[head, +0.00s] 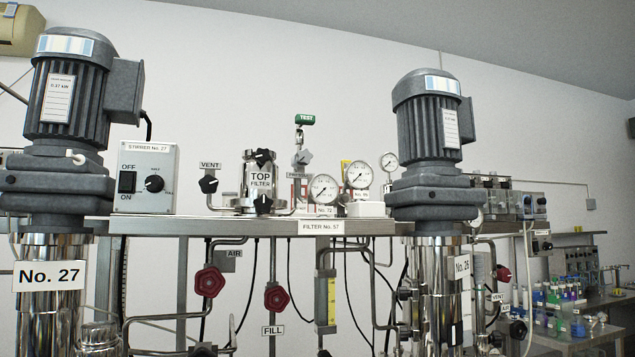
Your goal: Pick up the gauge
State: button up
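Several round white-faced gauges show in the head view, and I cannot tell which one the task means. A front gauge (324,189) stands near the shelf edge with a small label under it. A second gauge (359,174) stands just right of it and a little higher, above a white block. A third, smaller-looking gauge (389,161) is farther right, close to the right motor. Part of another round dial (476,218) shows behind the right motor's flange. My gripper is not in view.
The steel shelf (268,226) carries a stirrer switch box (149,177) and a steel top filter (261,180). Large grey motors on steel columns, the left motor (66,100) and right motor (428,120), flank it. Pipes and red valve knobs (209,282) hang below.

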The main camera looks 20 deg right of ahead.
aim_at(359, 176)
jog(key=z, duration=0.5)
jog(key=k, duration=0.35)
jog(key=z, duration=0.1)
jog(key=i, duration=0.5)
jog(key=z, duration=0.5)
jog(key=k, duration=0.9)
jog(key=u, duration=0.25)
jog(key=i, duration=0.5)
jog(key=u, duration=0.05)
